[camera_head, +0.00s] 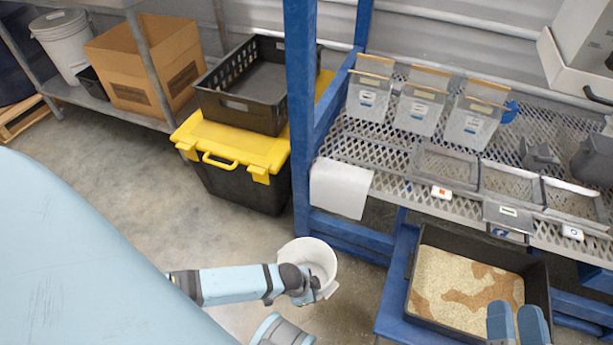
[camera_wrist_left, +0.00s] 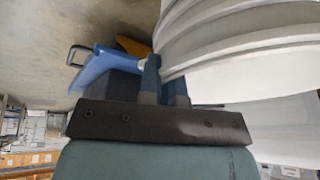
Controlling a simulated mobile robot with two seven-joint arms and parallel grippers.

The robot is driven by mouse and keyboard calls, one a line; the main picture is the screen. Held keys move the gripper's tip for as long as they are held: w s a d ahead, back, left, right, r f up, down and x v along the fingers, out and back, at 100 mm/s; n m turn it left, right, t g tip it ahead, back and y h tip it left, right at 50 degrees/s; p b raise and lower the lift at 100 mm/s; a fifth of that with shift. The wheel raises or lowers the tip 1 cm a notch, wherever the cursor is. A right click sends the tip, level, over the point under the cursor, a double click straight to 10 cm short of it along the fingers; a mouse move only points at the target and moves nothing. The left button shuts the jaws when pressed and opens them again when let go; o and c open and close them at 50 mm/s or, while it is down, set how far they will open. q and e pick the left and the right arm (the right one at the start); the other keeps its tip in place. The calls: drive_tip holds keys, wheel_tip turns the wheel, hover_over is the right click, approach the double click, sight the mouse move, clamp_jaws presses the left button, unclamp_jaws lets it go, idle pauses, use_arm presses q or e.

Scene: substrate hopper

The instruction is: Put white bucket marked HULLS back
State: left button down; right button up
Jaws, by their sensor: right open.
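The white bucket (camera_head: 318,256) is at the lower middle of the head view, open side up and slightly tilted. No HULLS marking is readable. My left gripper (camera_head: 310,288) is at its near side; in the left wrist view the bucket (camera_wrist_left: 245,75) fills the right side. There, the left gripper's fingers (camera_wrist_left: 165,85) are close together against the bucket's ribbed edge and look shut on it; the exact grip is partly hidden. My right gripper (camera_head: 518,325) is open and empty, over the near right of the black tray (camera_head: 418,240).
The tray holds pale grains with brown patches. A blue-framed mesh rack (camera_head: 340,150) carries clear bins (camera_head: 420,105). A black crate (camera_head: 215,105) sits on a yellow-lidded box (camera_head: 235,190). A shelf at left holds a carton (camera_head: 120,70) and another white bucket (camera_head: 62,45). Floor is clear at left-centre.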

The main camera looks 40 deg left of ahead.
use_arm(q)
wheel_tip(320, 180, down, 20)
drive_tip(key=b, duration=1)
drive_tip(key=shift+s+f, duration=0.15)
drive_tip(key=shift+f, duration=0.05)
use_arm(e)
wheel_tip(320, 180, down, 8)
drive_tip(key=w+n+g+y, duration=0.1)
drive_tip(key=n+g, duration=0.1)
drive_tip(key=shift+w+a, duration=0.2)
drive_tip(key=shift+a, duration=0.1)
use_arm(q)
drive_tip(key=shift+f, duration=0.15)
drive_tip(key=c, duration=1.3)
unclamp_jaws()
drive_tip(key=shift+c, duration=0.2)
use_arm(e)
drive_tip(key=shift+n, duration=0.3)
